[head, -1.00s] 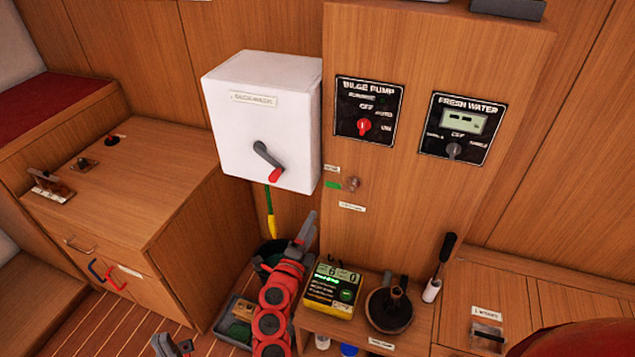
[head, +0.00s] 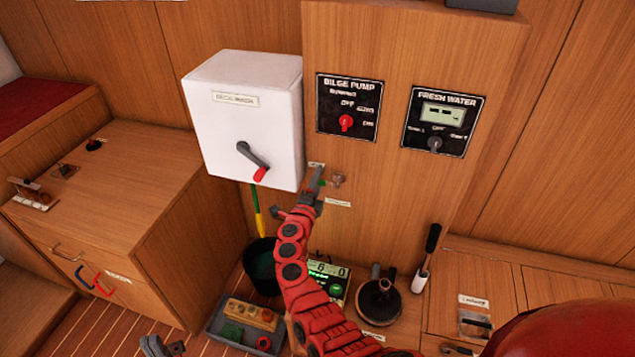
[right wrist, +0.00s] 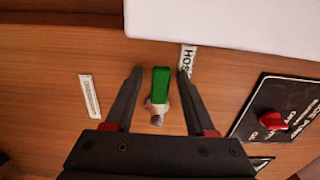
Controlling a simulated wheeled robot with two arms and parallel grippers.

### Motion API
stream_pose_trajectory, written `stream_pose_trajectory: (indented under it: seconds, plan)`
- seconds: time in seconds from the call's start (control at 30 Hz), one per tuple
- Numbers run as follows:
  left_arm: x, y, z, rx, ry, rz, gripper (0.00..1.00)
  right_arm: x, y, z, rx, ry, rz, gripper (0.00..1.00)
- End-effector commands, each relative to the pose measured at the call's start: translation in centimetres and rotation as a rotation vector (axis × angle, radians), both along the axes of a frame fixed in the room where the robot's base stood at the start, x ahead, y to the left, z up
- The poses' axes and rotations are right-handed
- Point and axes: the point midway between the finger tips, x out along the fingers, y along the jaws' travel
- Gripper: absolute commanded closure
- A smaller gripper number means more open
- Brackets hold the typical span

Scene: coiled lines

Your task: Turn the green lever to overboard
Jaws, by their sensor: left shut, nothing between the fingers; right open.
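The green lever (right wrist: 160,82) sits on a small metal valve (head: 338,180) on the wooden panel, beside the white box's lower right corner. In the head view the lever points left and is mostly hidden by my right gripper (head: 302,193). In the right wrist view the open fingers of that gripper (right wrist: 160,75) stand on either side of the lever, with small gaps. A label starting "HOS" (right wrist: 187,60) is near the lever tip. The other label (right wrist: 90,97) is too small to read; it is below the valve in the head view (head: 338,203). My left gripper (head: 162,347) is low, shut and empty.
The white box (head: 245,130) with a red-tipped handle juts out close to the lever. Bilge pump (head: 348,107) and fresh water (head: 442,120) panels are above right.

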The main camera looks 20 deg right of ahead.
Motion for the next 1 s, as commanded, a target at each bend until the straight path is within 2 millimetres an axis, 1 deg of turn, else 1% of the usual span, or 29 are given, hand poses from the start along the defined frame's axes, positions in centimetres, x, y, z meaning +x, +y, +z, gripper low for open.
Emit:
stream_pose_trajectory:
  seconds: [0.2, 0.27, 0.3, 0.37, 0.5, 0.53, 1.0]
  plan:
    - [0.00, 0.00, 0.00, 0.000, 0.000, 0.000, 1.00, 0.04, 0.00, 0.00, 0.000, 0.000, 0.000, 0.45]
    - [0.00, 0.00, 0.01, 0.000, 0.000, 0.000, 1.00, 0.03, 0.01, 0.00, 0.000, 0.000, 0.000, 0.54]
    - [0.00, 0.00, 0.00, 0.000, 0.000, 0.000, 1.00, 0.03, 0.01, 0.00, 0.000, 0.000, 0.000, 0.61]
    - [0.00, 0.00, 0.00, 0.000, 0.000, 0.000, 1.00, 0.03, 0.02, 0.00, 0.000, 0.000, 0.000, 0.72]
    - [0.00, 0.00, 0.01, 0.000, 0.000, 0.000, 1.00, 0.02, 0.01, -0.01, -0.001, 0.001, 0.000, 0.97]
    - [0.00, 0.00, 0.00, 0.000, 0.000, 0.000, 1.00, 0.02, 0.01, 0.00, 0.000, 0.000, 0.000, 1.00]
    - [0.00, 0.00, 0.00, 0.000, 0.000, 0.000, 1.00, 0.02, 0.02, -0.01, 0.000, 0.000, 0.000, 1.00]
